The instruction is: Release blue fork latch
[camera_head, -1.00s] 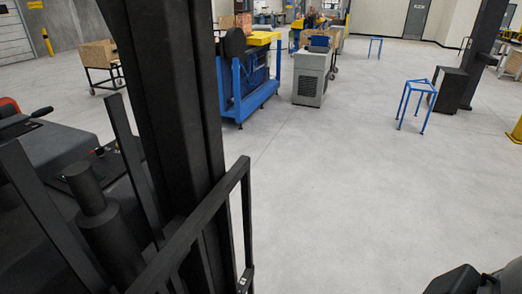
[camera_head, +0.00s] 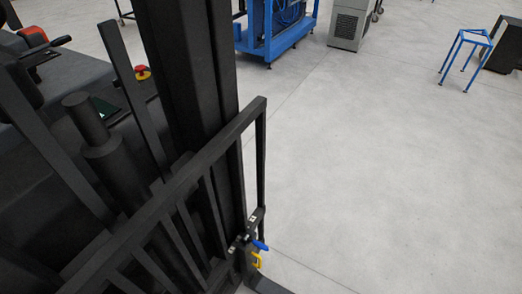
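I cannot tell from this view whether the latch is engaged. Neither of my grippers shows.
The forklift body (camera_head: 40,130) with a red button (camera_head: 142,71) fills the left side. A blue machine frame (camera_head: 270,40), a grey cabinet (camera_head: 348,24) and a blue stand (camera_head: 468,50) stand farther back. The grey floor (camera_head: 390,170) to the right is clear.

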